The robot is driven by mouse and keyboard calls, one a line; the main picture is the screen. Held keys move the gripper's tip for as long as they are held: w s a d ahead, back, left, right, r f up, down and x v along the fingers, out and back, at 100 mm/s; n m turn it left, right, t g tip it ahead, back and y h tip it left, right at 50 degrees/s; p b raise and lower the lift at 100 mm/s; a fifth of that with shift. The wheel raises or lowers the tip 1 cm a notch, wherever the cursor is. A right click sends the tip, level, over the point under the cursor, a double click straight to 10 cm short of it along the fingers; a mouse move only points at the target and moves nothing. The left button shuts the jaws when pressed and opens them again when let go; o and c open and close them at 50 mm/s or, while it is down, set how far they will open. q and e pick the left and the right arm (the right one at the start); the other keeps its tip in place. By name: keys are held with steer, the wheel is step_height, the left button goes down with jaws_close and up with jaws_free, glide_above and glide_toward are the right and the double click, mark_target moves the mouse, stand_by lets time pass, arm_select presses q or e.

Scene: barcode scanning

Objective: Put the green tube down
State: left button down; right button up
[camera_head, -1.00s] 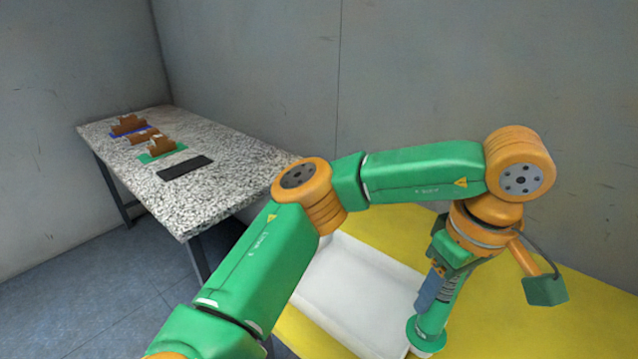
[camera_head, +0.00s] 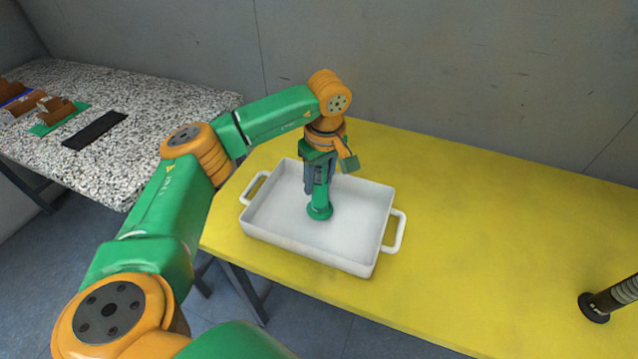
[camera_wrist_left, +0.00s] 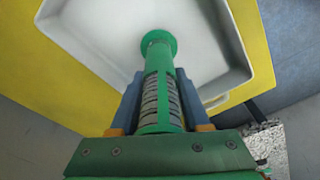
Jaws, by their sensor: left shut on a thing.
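The green tube (camera_head: 320,205) is upright in the head view, with its flared end down inside the white tray (camera_head: 270,236). I cannot tell for sure whether that end touches the tray floor. My left gripper (camera_head: 318,180) is above the tray and shut on the tube's upper part. In the left wrist view the green tube (camera_wrist_left: 158,75) runs out from between the fingers of my left gripper (camera_wrist_left: 160,100), its flared end over the white tray (camera_wrist_left: 105,45). The tube's top is hidden by the gripper. My right gripper is not in view.
The tray stands on a yellow table (camera_head: 480,230) with wide free room to its right. A black and grey cylinder (camera_head: 607,300) lies or stands at the right edge. A speckled table (camera_head: 150,115) at left holds a black bar (camera_head: 95,130) and brown pieces (camera_head: 55,108).

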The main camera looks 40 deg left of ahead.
arm_select(q)
steer(key=shift+d+f, duration=0.1)
steer(key=shift+f, duration=0.95)
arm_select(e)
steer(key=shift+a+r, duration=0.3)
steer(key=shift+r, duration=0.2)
arm_select(q)
steer(key=shift+f, duration=0.15)
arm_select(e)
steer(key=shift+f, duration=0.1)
arm_select(q)
steer(key=shift+c, duration=1.9)
jaws_free()
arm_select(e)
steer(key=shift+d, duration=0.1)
